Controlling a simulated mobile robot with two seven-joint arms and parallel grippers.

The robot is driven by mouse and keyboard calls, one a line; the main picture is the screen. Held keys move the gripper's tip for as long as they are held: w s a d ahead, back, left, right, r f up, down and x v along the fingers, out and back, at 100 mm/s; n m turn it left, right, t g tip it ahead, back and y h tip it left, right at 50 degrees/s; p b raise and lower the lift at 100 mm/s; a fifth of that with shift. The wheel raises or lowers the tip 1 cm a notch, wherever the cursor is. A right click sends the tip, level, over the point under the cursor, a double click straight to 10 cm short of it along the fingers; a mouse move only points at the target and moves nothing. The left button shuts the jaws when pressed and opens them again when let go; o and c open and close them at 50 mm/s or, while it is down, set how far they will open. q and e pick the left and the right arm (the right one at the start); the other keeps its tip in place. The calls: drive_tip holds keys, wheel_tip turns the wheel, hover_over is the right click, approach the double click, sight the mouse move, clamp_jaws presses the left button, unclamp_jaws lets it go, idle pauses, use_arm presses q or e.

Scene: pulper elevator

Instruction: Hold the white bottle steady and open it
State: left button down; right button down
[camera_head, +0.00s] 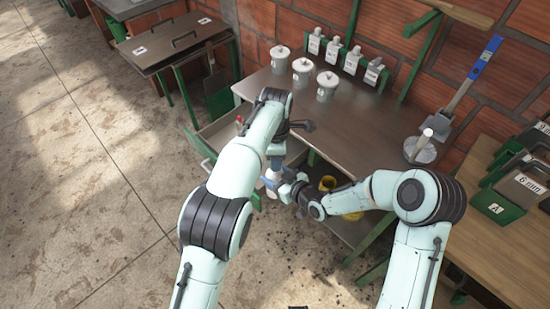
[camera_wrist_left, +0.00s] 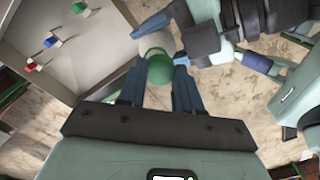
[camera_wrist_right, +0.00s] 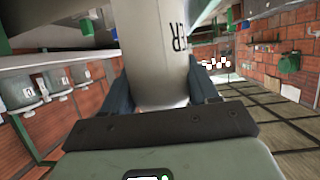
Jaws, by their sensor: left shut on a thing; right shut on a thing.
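The white bottle (camera_head: 270,182) is held in the air in front of the workbench, small and partly hidden in the head view. My right gripper (camera_head: 277,186) is shut on its body from the side. In the right wrist view the bottle (camera_wrist_right: 165,50) stands between the fingers, with dark letters ending in "ER". My left gripper (camera_head: 275,163) reaches down from above. In the left wrist view its blue fingers are shut on the green cap (camera_wrist_left: 160,70), with white of the bottle just beyond it. I cannot tell whether the cap is loose.
An open drawer (camera_wrist_left: 75,75) with small coloured items lies beside the bottle. The metal workbench (camera_head: 360,130) carries several lidded white pots (camera_head: 302,68) at the back. Yellow containers (camera_head: 328,183) are under the bench. A wooden table (camera_head: 510,260) stands at right. Open floor lies left.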

use_arm(q)
drive_tip(key=shift+a+r, duration=0.1)
drive_tip(key=shift+r, duration=0.3)
drive_tip(key=shift+w, duration=0.1)
drive_tip(key=shift+r, duration=0.1)
